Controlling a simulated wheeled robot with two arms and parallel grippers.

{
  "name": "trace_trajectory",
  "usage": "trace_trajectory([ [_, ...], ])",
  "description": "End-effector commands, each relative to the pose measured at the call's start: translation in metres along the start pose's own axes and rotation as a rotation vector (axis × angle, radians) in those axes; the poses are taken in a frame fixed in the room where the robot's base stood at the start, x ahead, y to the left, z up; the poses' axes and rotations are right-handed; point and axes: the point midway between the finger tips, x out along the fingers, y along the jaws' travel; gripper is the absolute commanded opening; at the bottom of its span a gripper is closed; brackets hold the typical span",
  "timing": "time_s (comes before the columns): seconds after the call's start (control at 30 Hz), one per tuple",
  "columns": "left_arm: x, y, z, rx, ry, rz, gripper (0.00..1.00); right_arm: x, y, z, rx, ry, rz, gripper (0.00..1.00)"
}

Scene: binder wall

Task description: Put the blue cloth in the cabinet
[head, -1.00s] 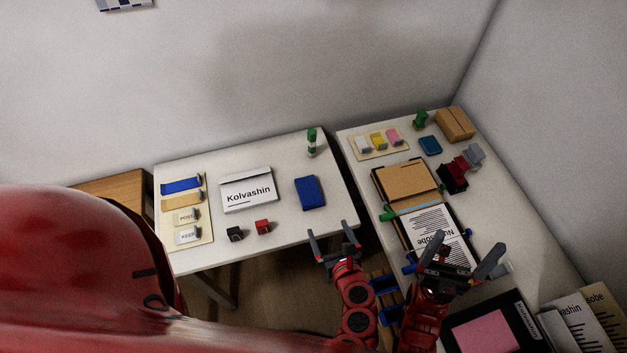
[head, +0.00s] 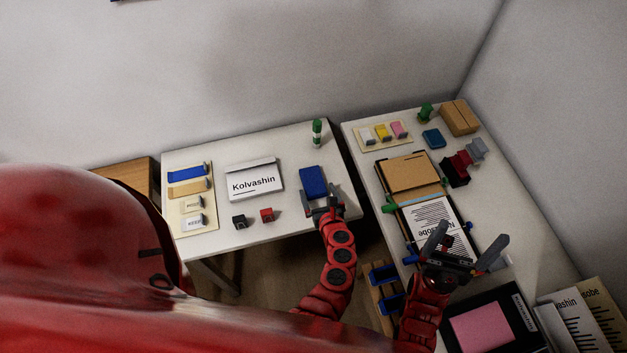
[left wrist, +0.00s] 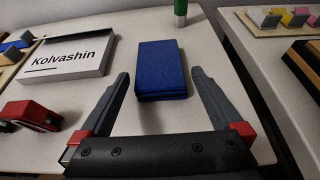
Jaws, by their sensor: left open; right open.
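The blue cloth (head: 313,181) is a folded dark blue pad lying flat on the white left table, near its right end. In the left wrist view the cloth (left wrist: 162,68) lies ahead, between and just beyond my fingertips. My left gripper (head: 324,196) is open at the near edge of the cloth; its fingers (left wrist: 160,84) stand to either side with nothing held. My right gripper (head: 464,241) is open and empty above the right table, near a printed sheet. I cannot make out a cabinet in these views.
A white Kolvashin box (head: 255,182) lies left of the cloth. Small black (head: 239,222) and red (head: 267,215) items sit near the front edge. A green-capped bottle (head: 317,132) stands behind the cloth. The right table (head: 500,200) is crowded with folders and boxes. A gap separates the tables.

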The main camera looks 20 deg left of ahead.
Motion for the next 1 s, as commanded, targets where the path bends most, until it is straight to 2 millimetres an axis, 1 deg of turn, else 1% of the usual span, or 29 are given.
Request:
trace_trajectory([
  [0.13,0.021,-0.001,-0.002,-0.001,-0.002,0.002,1.0,0.003,0.0,0.0,0.0,0.0,0.0,1.0],
  [0.23,0.032,0.0,-0.001,-0.002,-0.003,0.003,1.0,0.004,0.0,-0.001,0.0,0.0,0.0,1.0],
  [0.33,0.035,0.001,-0.003,-0.001,0.0,0.003,1.0,0.004,0.0,-0.001,0.0,0.0,0.0,1.0],
  [0.53,0.035,0.0,-0.003,-0.002,-0.001,0.002,1.0,0.003,0.0,-0.001,0.0,0.0,0.0,1.0],
  [0.67,0.035,0.0,-0.003,-0.002,-0.001,0.002,0.77,0.003,0.0,-0.001,0.0,0.0,0.0,1.0],
  [0.7,0.035,0.0,-0.003,-0.002,-0.001,0.001,0.69,0.003,0.0,-0.001,0.0,0.0,0.0,1.0],
  [0.77,0.035,0.0,-0.003,-0.002,-0.001,0.001,0.59,0.003,0.0,-0.001,0.0,0.0,0.0,1.0],
  [0.8,0.035,0.0,-0.003,-0.002,-0.001,0.001,0.51,0.003,0.0,0.0,0.0,0.0,0.0,1.0],
  [0.87,0.035,0.0,-0.003,-0.002,-0.001,0.001,0.41,0.003,0.0,0.0,0.0,0.0,0.0,1.0],
  [0.9,0.035,0.0,-0.003,-0.002,-0.001,0.001,0.33,0.003,0.0,-0.001,0.0,0.0,0.0,1.0],
  [0.93,0.035,0.0,-0.003,-0.002,-0.001,0.001,0.33,0.003,0.0,0.0,0.0,0.0,0.0,1.0],
  [0.97,0.035,0.0,-0.003,-0.002,-0.001,0.001,0.24,0.003,0.0,0.0,0.0,0.0,0.0,1.0],
  [1.0,0.035,0.0,-0.003,-0.002,-0.001,0.001,0.24,0.003,0.0,0.0,0.0,0.0,0.0,1.0],
])
